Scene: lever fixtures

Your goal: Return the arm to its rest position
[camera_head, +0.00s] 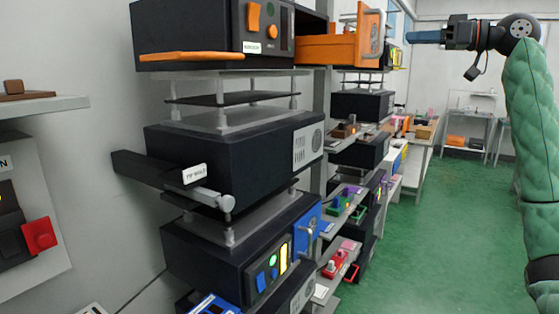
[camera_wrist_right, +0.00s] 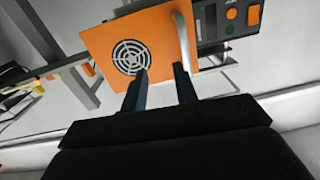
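My right arm (camera_head: 532,130), in a green padded sleeve, rises along the right side of the head view. Its gripper (camera_head: 408,37) is raised at the top right, its blue fingers pointing left. In the right wrist view the two fingers of this gripper (camera_wrist_right: 161,72) are apart with nothing held between them. Ahead of them is an orange door (camera_head: 367,38) with a round grille and a grey bar handle (camera_wrist_right: 183,42). The door stands open, and a gap separates the fingers from its handle in the head view. My left gripper is not in view.
Black appliances (camera_head: 232,152) stand stacked on shelves at the left and centre. A grey lever (camera_head: 215,198) sticks out from one of them. An orange drawer-like compartment (camera_head: 328,48) is beside the door. The green floor (camera_head: 440,230) between shelves and arm is clear.

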